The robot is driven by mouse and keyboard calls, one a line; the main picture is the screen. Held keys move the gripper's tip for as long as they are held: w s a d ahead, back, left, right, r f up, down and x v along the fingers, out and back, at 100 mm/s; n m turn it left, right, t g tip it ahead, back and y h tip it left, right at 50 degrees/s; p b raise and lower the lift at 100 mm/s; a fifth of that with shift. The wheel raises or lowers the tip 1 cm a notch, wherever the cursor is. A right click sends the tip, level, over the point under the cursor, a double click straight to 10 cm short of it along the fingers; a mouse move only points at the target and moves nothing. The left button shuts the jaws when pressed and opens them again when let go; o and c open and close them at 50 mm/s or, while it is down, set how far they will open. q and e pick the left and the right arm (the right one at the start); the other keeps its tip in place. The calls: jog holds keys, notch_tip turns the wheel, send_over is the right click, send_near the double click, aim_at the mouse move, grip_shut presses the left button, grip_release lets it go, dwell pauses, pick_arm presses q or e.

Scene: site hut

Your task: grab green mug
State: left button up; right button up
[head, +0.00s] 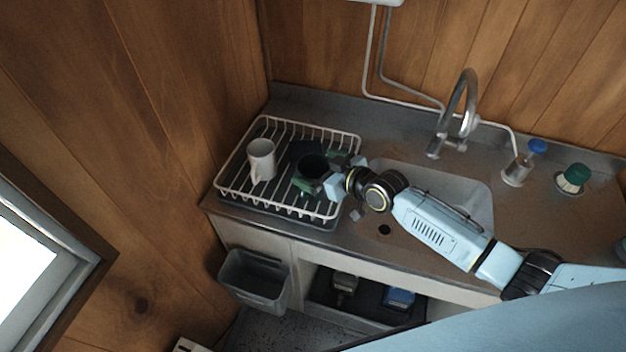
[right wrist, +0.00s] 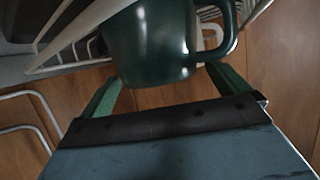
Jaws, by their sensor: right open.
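The dark green mug (head: 313,165) stands in the dish rack, partly hidden by my right gripper in the head view. It fills the top of the right wrist view (right wrist: 150,42), with its handle on the right side. My right gripper (head: 312,174) is open, its two green fingers on either side of the mug. In the right wrist view the fingers (right wrist: 165,88) lie left and right of the mug's lower part; I cannot tell whether they touch it. My left gripper is not in view.
A white mug (head: 262,160) stands left of the green mug in the white wire rack (head: 232,193). The sink (head: 470,190) and tap (head: 470,100) are to the right. A grey bin (head: 253,282) hangs below the rack.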

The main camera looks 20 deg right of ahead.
jog(key=shift+x, duration=0.9)
jog(key=shift+d, duration=0.1)
jog(key=c, duration=1.4)
jog(key=shift+c, duration=0.5)
jog(key=shift+r, duration=0.1)
